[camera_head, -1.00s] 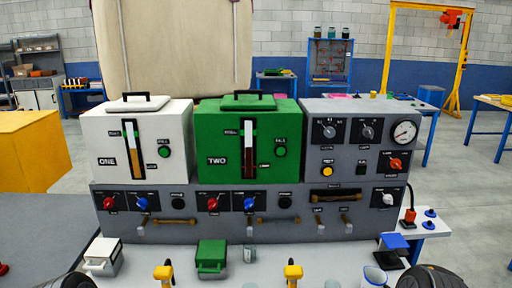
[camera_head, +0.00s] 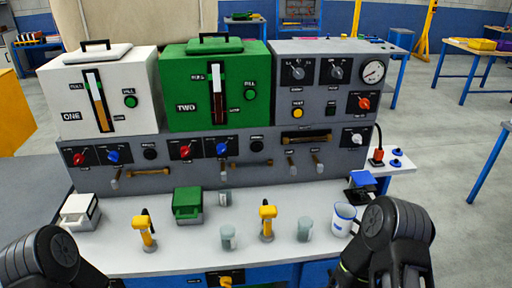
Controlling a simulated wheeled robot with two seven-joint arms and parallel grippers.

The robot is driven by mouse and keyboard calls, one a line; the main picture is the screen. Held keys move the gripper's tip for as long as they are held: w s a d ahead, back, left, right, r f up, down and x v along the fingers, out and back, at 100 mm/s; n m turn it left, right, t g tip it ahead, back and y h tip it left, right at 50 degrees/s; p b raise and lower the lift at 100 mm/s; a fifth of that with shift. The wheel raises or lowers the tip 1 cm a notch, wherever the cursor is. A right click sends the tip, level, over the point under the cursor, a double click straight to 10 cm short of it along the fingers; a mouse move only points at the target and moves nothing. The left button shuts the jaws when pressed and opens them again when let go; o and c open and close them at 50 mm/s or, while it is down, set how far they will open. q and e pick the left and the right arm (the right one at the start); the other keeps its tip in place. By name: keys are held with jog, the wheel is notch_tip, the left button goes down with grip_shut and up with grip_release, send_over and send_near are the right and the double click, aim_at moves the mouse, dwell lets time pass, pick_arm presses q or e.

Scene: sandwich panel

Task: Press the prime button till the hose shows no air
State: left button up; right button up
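A grey panel (camera_head: 222,174) carries a white tank marked ONE (camera_head: 82,105) and a green tank marked TWO (camera_head: 187,110). Below each tank are a red knob, a blue knob and a black round button: the left one (camera_head: 149,153) and the right one (camera_head: 256,146). Their labels are too small to read surely. A brownish hose length (camera_head: 148,172) shows under the left set and another (camera_head: 250,163) under the right set. Whether they hold air cannot be told. Parts of my two black arms show at the bottom corners, well short of the panel; no fingertips show.
On the white bench (camera_head: 185,240) stand a white box (camera_head: 79,213), a green box (camera_head: 187,206), two yellow handheld tools (camera_head: 145,231) (camera_head: 267,221), several clear cups and a white-blue jug (camera_head: 343,219). A pressure dial (camera_head: 373,72) sits at upper right.

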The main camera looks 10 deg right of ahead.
grip_shut()
dwell(0.3)
dwell(1.4)
